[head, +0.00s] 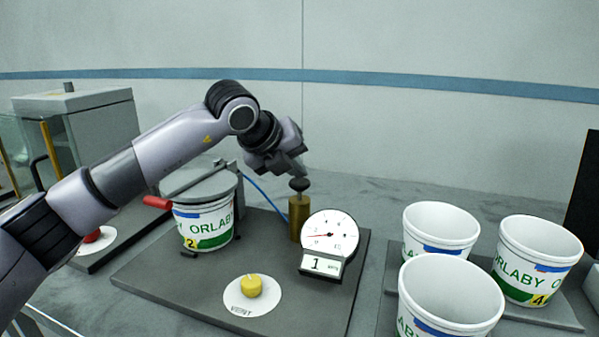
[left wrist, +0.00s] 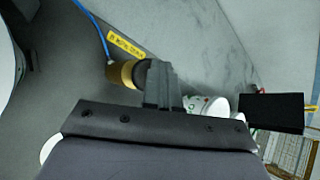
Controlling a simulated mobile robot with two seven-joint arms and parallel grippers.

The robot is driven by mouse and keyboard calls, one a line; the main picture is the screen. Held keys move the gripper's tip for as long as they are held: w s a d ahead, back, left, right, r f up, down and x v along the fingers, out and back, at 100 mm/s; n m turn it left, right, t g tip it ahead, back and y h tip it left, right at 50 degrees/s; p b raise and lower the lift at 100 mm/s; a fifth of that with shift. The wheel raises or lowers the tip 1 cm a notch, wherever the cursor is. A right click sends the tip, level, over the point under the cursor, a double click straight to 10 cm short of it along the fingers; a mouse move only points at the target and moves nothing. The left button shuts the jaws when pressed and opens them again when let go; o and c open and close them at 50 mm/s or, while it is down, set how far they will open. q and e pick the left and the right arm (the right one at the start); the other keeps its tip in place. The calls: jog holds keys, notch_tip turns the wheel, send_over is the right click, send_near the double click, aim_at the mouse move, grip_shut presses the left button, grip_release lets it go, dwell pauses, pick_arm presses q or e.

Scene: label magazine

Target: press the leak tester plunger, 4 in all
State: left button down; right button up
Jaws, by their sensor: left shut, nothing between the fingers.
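The leak tester's plunger is a dark knob (head: 299,184) on a brass cylinder (head: 300,218) at the back of the tester's grey plate (head: 180,286). My left gripper (head: 300,172) is shut and empty, its tips just above or on the knob; I cannot tell if they touch. In the left wrist view the brass cylinder (left wrist: 121,74) shows beside my shut fingers (left wrist: 160,85). A round gauge (head: 330,235) stands right of the cylinder, its counter (head: 322,265) reading 1. A tub (head: 205,225) marked 2 sits under a grey lid (head: 200,186). My right gripper is not in view.
A yellow VENT knob (head: 251,285) is at the plate's front, and a red handle (head: 157,203) sticks out left of the tub. Three white tubs, one marked 4 (head: 537,262), stand at the right. A blue hose (head: 262,193) runs behind the cylinder.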

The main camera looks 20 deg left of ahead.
aim_at(296, 182)
pick_arm(q)
jog(key=shift+f+b, duration=0.5)
jog(key=shift+f, duration=0.3)
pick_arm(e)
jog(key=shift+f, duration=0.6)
pick_arm(q)
jog(key=shift+r, duration=0.15)
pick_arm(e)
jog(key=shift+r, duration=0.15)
pick_arm(q)
jog(key=shift+r+p, duration=1.25)
jog(key=shift+r, duration=1.05)
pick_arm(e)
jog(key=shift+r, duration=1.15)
pick_arm(q)
notch_tip(296, 182, up, 5)
jog(key=p, duration=0.3)
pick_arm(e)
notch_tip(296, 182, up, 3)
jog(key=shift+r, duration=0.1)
pick_arm(q)
jog(key=shift+r, duration=0.1)
